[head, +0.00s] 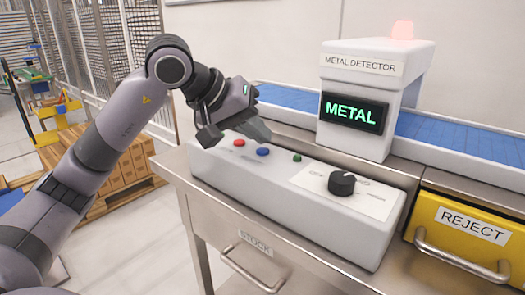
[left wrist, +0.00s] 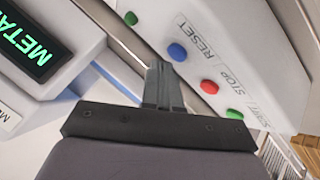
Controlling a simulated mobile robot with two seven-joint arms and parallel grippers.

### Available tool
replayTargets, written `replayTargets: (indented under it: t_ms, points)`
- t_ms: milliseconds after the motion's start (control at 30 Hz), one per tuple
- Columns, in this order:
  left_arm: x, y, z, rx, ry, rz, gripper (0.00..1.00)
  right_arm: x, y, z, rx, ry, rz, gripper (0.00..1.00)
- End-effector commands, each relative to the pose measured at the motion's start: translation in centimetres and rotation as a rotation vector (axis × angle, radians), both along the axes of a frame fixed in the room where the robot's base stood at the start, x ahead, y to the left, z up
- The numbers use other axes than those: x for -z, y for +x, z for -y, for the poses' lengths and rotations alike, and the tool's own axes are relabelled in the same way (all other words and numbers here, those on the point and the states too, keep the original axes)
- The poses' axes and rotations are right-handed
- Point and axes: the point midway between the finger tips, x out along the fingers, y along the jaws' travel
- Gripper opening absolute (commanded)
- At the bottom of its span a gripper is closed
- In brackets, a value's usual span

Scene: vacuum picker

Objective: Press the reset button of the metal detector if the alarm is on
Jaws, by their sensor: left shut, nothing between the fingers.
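The metal detector (head: 375,62) stands over the conveyor. Its screen (head: 353,113) reads METAL in green, and the red lamp (head: 402,30) on top glows. The white control box (head: 300,225) stands in front of it. The blue button (head: 263,152) is marked RESET in the left wrist view (left wrist: 177,52). The red button (head: 239,143) is marked STOP and also shows there (left wrist: 209,87). A green button (left wrist: 235,114) beside it is marked START. My left gripper (head: 264,137) is shut and empty, its tips above and behind the blue button, apparently apart from it.
A black knob (head: 342,183) and another green button (head: 297,158) are on the box's right part. A blue conveyor belt (head: 455,134) runs behind. A yellow REJECT drawer (head: 460,240) is at right, a STOCK drawer (head: 250,262) below. Boxes on a pallet (head: 110,180) stand at left.

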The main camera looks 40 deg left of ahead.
Motion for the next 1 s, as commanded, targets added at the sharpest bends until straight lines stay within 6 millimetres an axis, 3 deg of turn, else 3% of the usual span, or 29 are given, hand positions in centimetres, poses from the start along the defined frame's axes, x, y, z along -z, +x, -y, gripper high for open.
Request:
replayTargets:
  t_ms: [1000]
  points:
    - [1.07,-0.01,0.0,-0.001,0.001,0.0,0.0,0.85,0.08,0.08,-0.003,-0.003,0.003,0.0]
